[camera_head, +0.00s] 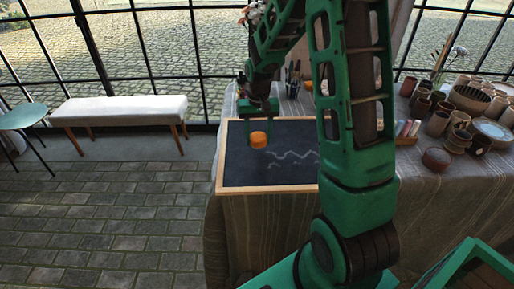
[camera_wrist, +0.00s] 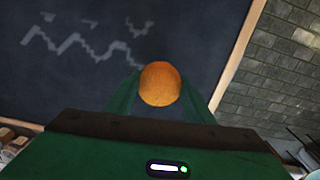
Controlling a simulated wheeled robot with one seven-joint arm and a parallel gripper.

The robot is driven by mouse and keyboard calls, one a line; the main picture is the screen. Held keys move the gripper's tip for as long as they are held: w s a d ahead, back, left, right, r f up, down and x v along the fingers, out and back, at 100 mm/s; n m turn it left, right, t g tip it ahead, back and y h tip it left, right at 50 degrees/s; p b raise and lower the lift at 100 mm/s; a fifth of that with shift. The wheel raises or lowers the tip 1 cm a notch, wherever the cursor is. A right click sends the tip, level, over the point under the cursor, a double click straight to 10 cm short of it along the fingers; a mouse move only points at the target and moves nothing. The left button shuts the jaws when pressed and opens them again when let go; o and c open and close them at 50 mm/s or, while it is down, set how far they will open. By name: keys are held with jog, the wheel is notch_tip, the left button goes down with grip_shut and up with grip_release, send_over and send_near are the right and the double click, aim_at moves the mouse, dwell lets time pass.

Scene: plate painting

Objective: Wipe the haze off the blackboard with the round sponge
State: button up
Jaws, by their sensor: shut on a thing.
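The blackboard (camera_head: 240,172) lies on the cloth-covered table, dark with a light wooden frame. A pale zigzag streak of haze (camera_head: 293,155) crosses its middle; it also shows in the wrist view (camera_wrist: 65,43) at the upper left. The round orange sponge (camera_head: 258,139) is at the board's left part in the head view. My gripper (camera_wrist: 160,90) is shut on the sponge (camera_wrist: 160,82), a green finger on each side of it. I cannot tell whether the sponge touches the board. My arm hides the board's right part in the head view.
Several pots and bowls (camera_head: 437,160) crowd the table to the right of the board. A cup of brushes (camera_head: 292,82) stands behind it. A white bench (camera_head: 120,110) stands at the left by the window. The paved floor left of the table is clear.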

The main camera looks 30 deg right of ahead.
aim_at(259, 136)
jog(key=shift+r, duration=1.95)
